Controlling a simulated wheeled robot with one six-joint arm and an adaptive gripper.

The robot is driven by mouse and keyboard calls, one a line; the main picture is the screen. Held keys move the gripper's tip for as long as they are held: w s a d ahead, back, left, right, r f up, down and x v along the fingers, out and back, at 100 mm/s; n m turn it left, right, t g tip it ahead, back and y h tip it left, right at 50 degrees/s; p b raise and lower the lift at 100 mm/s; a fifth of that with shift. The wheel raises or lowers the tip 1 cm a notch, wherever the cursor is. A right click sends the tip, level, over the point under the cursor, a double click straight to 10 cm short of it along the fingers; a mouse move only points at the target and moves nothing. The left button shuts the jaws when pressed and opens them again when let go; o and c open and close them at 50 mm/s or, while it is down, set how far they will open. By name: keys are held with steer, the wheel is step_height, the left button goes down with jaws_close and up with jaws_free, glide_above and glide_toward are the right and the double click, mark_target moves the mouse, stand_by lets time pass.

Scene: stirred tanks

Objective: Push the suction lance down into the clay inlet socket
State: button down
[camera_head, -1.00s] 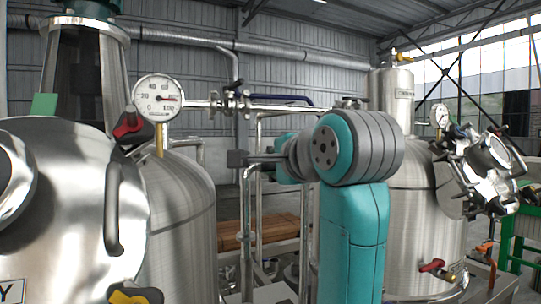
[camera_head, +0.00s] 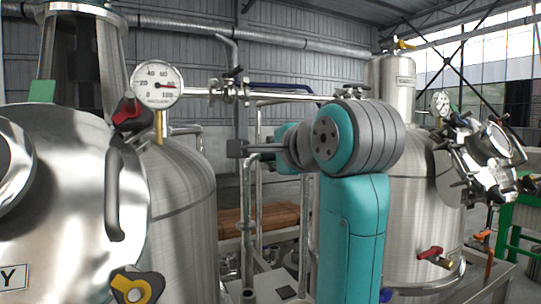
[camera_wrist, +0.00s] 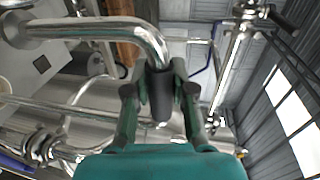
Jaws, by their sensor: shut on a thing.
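My gripper (camera_wrist: 160,92) is shut on the dark grip of the suction lance (camera_wrist: 95,28) in the wrist view, one green finger on each side. From the grip the bright steel tube bends sharply and runs to the left of that view. It meets a steel collar (camera_wrist: 16,30) at the far left edge. In the head view the dark end of my gripper (camera_head: 237,148) is beside the upper bend of a steel upright, which looks like the lance (camera_head: 247,200). No clay-coloured socket can be made out, and the lance's lower tip cannot be distinguished.
Steel tanks stand left (camera_head: 180,205) and right (camera_head: 410,225) of my arm. A horizontal pipe with a vacuum gauge (camera_head: 157,85) crosses behind. A wooden stack (camera_head: 235,222) lies behind the uprights. Space around the gripper is crowded with pipes.

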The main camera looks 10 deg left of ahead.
mark_target(246, 225)
step_height(246, 225, down, 14)
steer(key=shift+r, duration=0.25)
stand_by(6.1)
steer(key=c, duration=0.9)
jaws_free()
steer(key=shift+s, duration=0.1)
